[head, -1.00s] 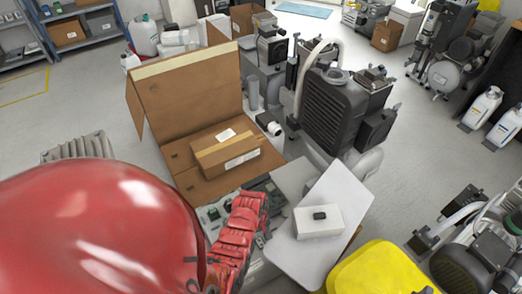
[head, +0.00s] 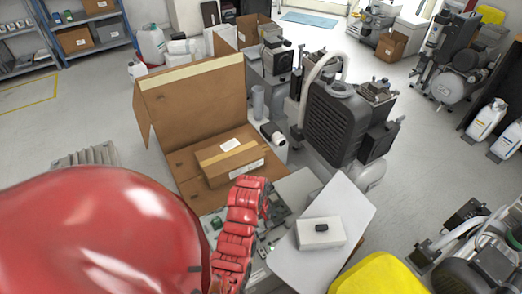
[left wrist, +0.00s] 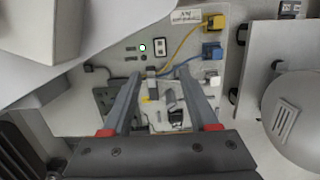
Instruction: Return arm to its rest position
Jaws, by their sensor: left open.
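My left arm, red and segmented, reaches up in the lower middle of the head view. Its gripper (head: 266,207) is mostly hidden there, over the grey equipment panel (head: 210,222) in front of the open cardboard box. In the left wrist view the two grey fingers (left wrist: 161,73) are spread apart, with nothing seen held between them. Beyond them is the panel with a lit green button (left wrist: 142,48), a yellow cable (left wrist: 190,42) and a blue plug (left wrist: 211,50). Whether the fingers touch anything there I cannot tell. My right gripper is not in view.
An open cardboard box (head: 195,100) with a taped carton (head: 230,155) stands behind the panel. A dark compressor (head: 335,125) stands to its right. A light board carries a white box (head: 320,233). A yellow object (head: 380,275) is at the front.

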